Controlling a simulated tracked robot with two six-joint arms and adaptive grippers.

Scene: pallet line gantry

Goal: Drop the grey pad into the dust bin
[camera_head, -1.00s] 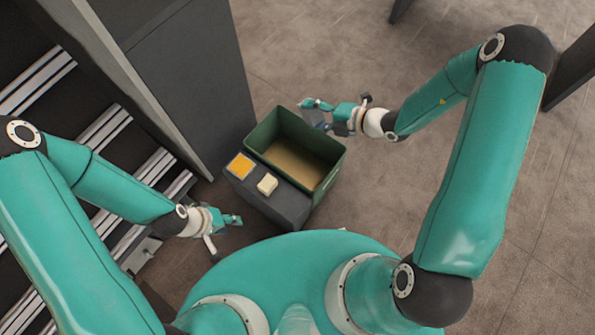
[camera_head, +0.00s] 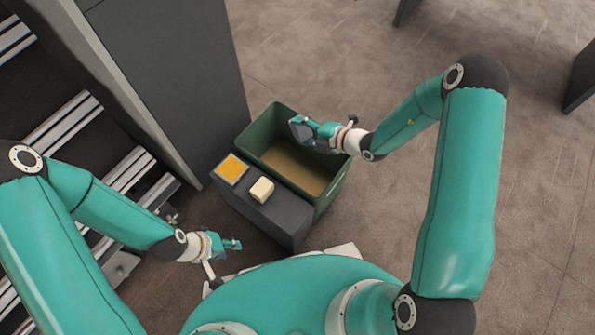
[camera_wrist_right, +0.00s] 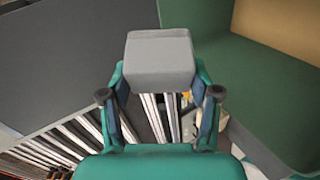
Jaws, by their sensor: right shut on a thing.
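My right gripper (camera_head: 311,130) is shut on the grey pad (camera_head: 299,128) and holds it over the far part of the dust bin. The pad also shows in the right wrist view (camera_wrist_right: 160,62) as a light grey block between the fingertips. The dust bin (camera_head: 331,193) is a green open box with a tan floor inside; its green wall fills the right side of the wrist view (camera_wrist_right: 235,75). My left gripper (camera_head: 232,244) is left of the dark block in front of the bin; its small fingers do not show clearly whether they are open.
A dark grey block (camera_head: 285,228) stands against the bin's near side, carrying an orange-topped pad (camera_head: 232,169) and a cream block (camera_head: 262,190). A tall grey cabinet (camera_head: 180,80) rises left of the bin. Rollers lie at the left.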

